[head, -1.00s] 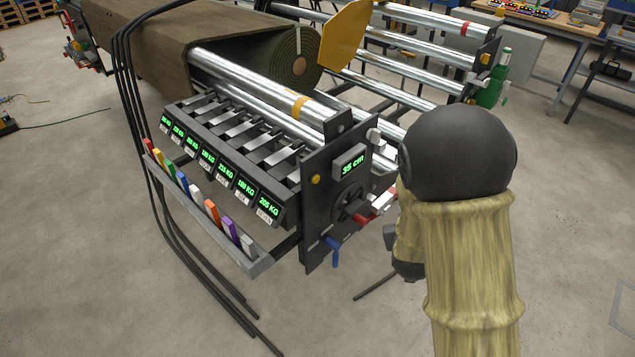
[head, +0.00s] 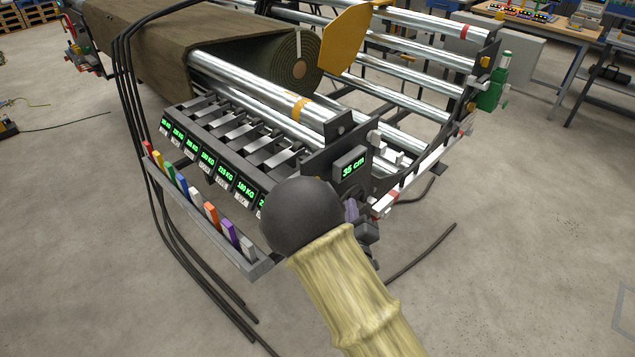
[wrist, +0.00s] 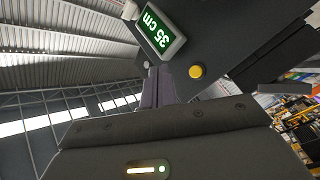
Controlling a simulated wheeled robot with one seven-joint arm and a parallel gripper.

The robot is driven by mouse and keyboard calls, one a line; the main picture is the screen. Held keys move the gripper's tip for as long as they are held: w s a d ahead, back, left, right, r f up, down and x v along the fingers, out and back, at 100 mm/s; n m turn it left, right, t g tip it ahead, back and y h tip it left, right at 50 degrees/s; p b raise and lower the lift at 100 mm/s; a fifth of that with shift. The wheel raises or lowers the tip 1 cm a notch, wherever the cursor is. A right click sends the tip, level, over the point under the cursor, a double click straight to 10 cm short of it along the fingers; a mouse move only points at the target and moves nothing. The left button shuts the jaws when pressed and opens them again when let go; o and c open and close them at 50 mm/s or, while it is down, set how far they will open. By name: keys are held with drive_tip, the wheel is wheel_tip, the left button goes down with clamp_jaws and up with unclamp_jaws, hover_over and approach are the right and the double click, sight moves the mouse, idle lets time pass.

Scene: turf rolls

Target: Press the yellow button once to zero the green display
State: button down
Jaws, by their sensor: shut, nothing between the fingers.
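The green display (head: 350,166) reads "35 cm" on the dark end plate of the roller machine. It also shows tilted in the wrist view (wrist: 161,32). The round yellow button (wrist: 196,71) sits on the same dark plate, below the display in the wrist view. In the head view the button is hidden behind my arm's dark round joint. My gripper (wrist: 158,78) is shut and empty, its fingers pointing toward the plate. In the wrist view the fingertips lie left of the button and appear apart from it. In the head view only part of the gripper (head: 352,209) shows beside the joint.
A row of green kilogram displays (head: 207,160) and a tray of coloured tabs (head: 196,200) lie left of the plate. Steel rollers (head: 265,97), a turf roll (head: 298,70) and a yellow plate (head: 346,35) are behind. Black cables hang at the left.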

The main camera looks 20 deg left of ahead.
drive_tip(key=w+a, duration=0.3)
drive_tip(key=a, duration=0.4)
drive_tip(key=shift+w+a, duration=0.2)
drive_tip(key=shift+a, duration=0.1)
drive_tip(key=shift+w+a, duration=0.1)
drive_tip(key=shift+a, duration=0.05)
idle(1.8)
drive_tip(key=shift+w+a, duration=0.1)
drive_tip(key=shift+a, duration=0.15)
idle(0.4)
drive_tip(key=shift+a, duration=0.4)
drive_tip(key=shift+w+d, duration=0.1)
drive_tip(key=shift+d, duration=0.05)
idle(0.5)
drive_tip(key=shift+s+d, duration=0.2)
drive_tip(key=shift+d, duration=0.5)
